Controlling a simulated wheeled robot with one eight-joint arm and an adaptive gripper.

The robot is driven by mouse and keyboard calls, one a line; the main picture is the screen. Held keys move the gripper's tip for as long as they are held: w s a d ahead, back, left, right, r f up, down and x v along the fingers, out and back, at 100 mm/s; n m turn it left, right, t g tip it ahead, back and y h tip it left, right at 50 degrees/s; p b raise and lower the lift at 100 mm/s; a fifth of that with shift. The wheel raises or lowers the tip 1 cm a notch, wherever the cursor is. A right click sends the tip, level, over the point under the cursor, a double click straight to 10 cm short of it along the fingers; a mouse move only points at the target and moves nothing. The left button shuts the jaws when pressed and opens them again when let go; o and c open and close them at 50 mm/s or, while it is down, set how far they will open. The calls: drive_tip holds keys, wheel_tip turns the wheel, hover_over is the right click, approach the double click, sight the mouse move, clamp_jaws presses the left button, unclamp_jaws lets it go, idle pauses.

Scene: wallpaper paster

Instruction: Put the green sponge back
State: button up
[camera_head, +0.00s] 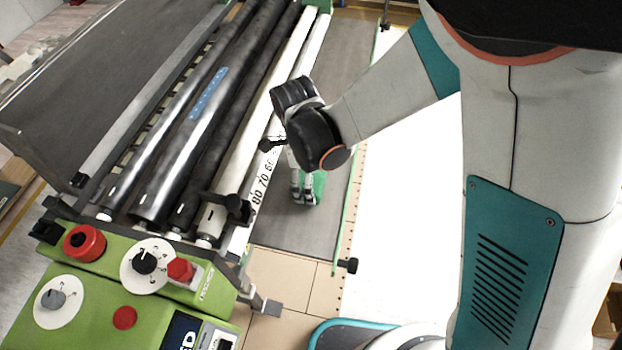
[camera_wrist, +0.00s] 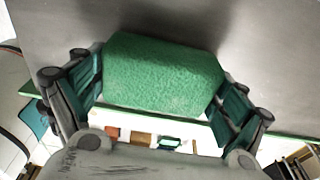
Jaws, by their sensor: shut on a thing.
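The green sponge (camera_wrist: 163,75) is between the two fingers of my gripper (camera_wrist: 160,95) in the wrist view, with a finger pressed on each side. In the head view my gripper (camera_head: 304,192) points down beside the rollers, and part of the green sponge (camera_head: 319,184) shows at its fingertips. A grey surface (camera_head: 290,228) lies under the sponge. I cannot tell whether the sponge touches this surface.
The paster machine with its long rollers (camera_head: 205,105) stands on the left. Its green control panel (camera_head: 110,300) with red knobs is at the lower left. A ruled strip (camera_head: 262,185) and a green-edged rail (camera_head: 347,205) flank the grey surface. A black knob (camera_head: 347,265) sticks out.

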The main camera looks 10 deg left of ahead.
drive_tip(key=shift+r, duration=0.1)
drive_tip(key=shift+f+b, duration=0.35)
drive_tip(key=shift+f, duration=0.05)
drive_tip(key=o, duration=0.8)
drive_tip(key=shift+r, duration=0.1)
